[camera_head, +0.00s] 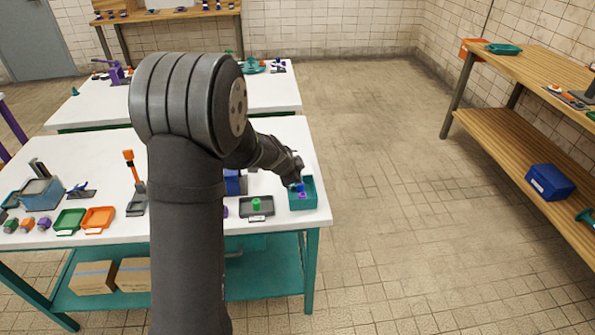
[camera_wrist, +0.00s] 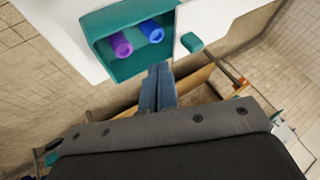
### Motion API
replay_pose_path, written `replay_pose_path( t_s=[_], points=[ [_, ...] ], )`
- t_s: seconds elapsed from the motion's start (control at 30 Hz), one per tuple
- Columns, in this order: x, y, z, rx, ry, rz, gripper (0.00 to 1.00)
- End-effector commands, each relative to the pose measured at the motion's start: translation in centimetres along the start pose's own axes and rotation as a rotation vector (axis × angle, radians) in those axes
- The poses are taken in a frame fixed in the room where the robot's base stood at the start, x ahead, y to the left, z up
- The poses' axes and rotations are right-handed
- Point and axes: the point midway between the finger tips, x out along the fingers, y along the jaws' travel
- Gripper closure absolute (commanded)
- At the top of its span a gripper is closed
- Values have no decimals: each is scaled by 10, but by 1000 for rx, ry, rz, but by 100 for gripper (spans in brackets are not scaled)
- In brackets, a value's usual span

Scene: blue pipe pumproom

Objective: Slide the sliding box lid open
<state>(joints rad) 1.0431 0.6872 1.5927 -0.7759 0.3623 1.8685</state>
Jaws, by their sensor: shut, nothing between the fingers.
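The teal box (camera_head: 311,183) stands near the right end of the white table. Its inside shows a blue and a purple piece. In the wrist view the teal box (camera_wrist: 101,35) holds a purple cylinder (camera_wrist: 121,44) and a blue cylinder (camera_wrist: 152,31). A small teal block (camera_wrist: 191,43) sits on a white surface right of the box; I cannot tell whether it belongs to the lid. My gripper (camera_wrist: 160,70) is shut and empty, its tips by the box's near wall; contact is unclear. In the head view my gripper (camera_head: 299,183) partly hides the box.
A grey tray (camera_head: 256,206) with a green piece stands left of the box. The white table (camera_head: 230,222) also bears green and orange trays (camera_head: 98,217). Open floor lies right of it. A wooden shelf bench (camera_head: 520,140) stands along the right wall.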

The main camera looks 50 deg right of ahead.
Motion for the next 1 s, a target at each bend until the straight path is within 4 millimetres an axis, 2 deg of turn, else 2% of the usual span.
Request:
replay_pose_path(
  t_s=[0.03, 0.2, 0.43, 0.63, 1.0],
  points=[
    [-11, 0, 0, 2, 0, -2, 100],
    [-42, 0, 0, 1, 0, 0, 100],
    [-71, 2, 0, 1, 0, 3, 100],
    [-80, 3, 0, 1, -1, 6, 100],
    [-79, 3, 0, 1, -1, 6, 100]
  ],
)
